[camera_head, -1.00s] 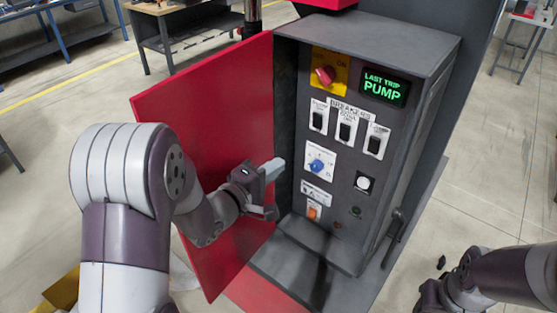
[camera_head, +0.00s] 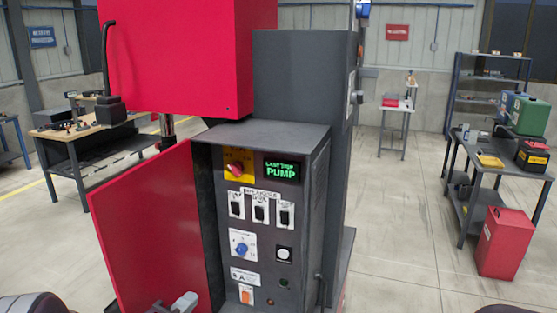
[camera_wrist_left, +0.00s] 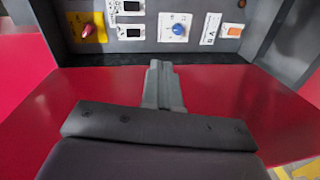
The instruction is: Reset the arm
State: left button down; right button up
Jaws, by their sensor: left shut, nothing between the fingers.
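My left gripper (camera_head: 182,303) shows at the bottom edge of the head view, in front of the open red door (camera_head: 150,228) of the control cabinet. In the left wrist view the gripper (camera_wrist_left: 162,72) has its fingers together with nothing between them. Its tips point toward the cabinet panel (camera_head: 262,220) and are apart from it. The panel carries a red switch on a yellow plate (camera_head: 236,168), a blue knob (camera_head: 241,249), an orange switch (camera_head: 246,295) and a lit green display reading "LAST TRIP PUMP" (camera_head: 282,169). My right gripper is not in view.
A red housing (camera_head: 175,55) stands above the cabinet. A workbench (camera_head: 90,145) is at the left. A shelf table (camera_head: 490,165) and a red bin (camera_head: 505,242) stand at the right. The floor between cabinet and bin is clear.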

pick_arm(q)
jog(key=s+a+f+m+g+y, duration=0.3)
jog(key=f+g, duration=0.1)
jog(key=f, duration=0.2)
jog(key=s+a+f+m+g+y, duration=0.3)
jog(key=f, duration=0.2)
jog(key=s+d+f+m+g+b, duration=0.1)
jog(key=s+d+m+g, duration=0.2)
jog(key=s, duration=0.2)
jog(key=s+d+f+m+g+b, duration=0.1)
jog(key=s+d+m+g+b, duration=0.1)
jog(key=s, duration=0.4)
jog(key=shift+d+m+g+h, duration=0.3)
jog(key=shift+d+m+g, duration=0.55)
jog(key=shift+g, duration=0.25)
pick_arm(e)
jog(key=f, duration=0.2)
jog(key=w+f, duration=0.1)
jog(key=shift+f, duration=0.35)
pick_arm(q)
jog(key=shift+w, duration=0.1)
